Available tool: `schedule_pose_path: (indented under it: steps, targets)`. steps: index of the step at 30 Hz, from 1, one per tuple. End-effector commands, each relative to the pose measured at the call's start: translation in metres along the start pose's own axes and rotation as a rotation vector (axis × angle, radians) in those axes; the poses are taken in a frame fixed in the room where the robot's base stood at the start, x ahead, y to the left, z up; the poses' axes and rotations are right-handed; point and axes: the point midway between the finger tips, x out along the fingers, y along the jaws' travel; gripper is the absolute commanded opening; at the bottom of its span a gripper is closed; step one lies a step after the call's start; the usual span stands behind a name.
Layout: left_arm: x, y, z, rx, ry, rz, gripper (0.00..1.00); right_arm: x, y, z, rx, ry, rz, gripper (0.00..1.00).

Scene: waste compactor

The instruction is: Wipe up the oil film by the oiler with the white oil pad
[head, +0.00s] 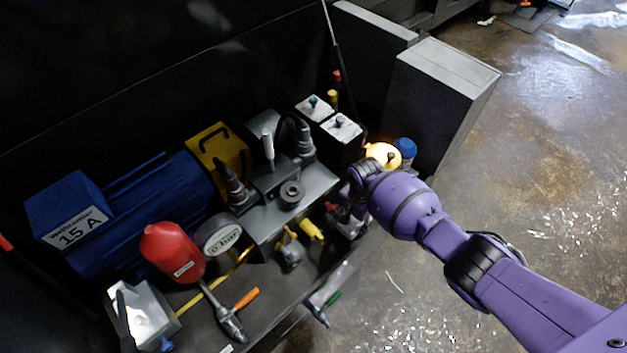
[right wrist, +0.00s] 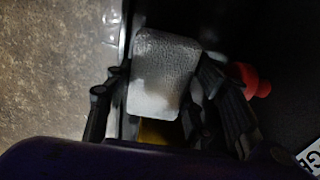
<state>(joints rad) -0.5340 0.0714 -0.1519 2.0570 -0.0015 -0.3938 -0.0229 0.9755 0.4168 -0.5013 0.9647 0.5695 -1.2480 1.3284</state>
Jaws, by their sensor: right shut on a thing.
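My right gripper (head: 347,212) is over the front edge of the machine bench, beside the valve block. In the right wrist view, its black fingers (right wrist: 162,100) are shut on the white oil pad (right wrist: 165,65), a pale, textured rounded rectangle, one finger on each side. The pad is mostly hidden by the gripper in the head view. A yellow patch (right wrist: 155,132) shows just below the pad; I cannot tell whether it is the oil film. I cannot pick out the oiler for certain. My left gripper is not in view.
A red knob-like thing (right wrist: 252,80) is close to the right finger. A grey valve block (head: 285,205), yellow fittings (head: 311,229), a gauge (head: 220,238) and a red bottle (head: 172,250) crowd the bench. A lit amber lamp (head: 384,155) stands behind the wrist. Open floor (head: 520,150) is right.

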Motion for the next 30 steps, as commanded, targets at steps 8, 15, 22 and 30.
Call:
schedule_pose_path:
  steps: [8, 15, 22, 30]
  targets:
    - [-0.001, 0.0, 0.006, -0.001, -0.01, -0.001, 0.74, 0.002, 0.0, 0.0, 0.0, -0.001, 0.001, 0.29]
    - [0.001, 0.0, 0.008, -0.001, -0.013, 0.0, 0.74, 0.005, 0.001, 0.0, 0.0, -0.001, 0.001, 0.29]
    - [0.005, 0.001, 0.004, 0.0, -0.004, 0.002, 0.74, 0.009, 0.001, 0.0, 0.0, -0.001, 0.001, 0.29]
    - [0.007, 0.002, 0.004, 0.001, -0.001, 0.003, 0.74, 0.013, 0.001, 0.001, 0.0, -0.001, 0.001, 0.29]
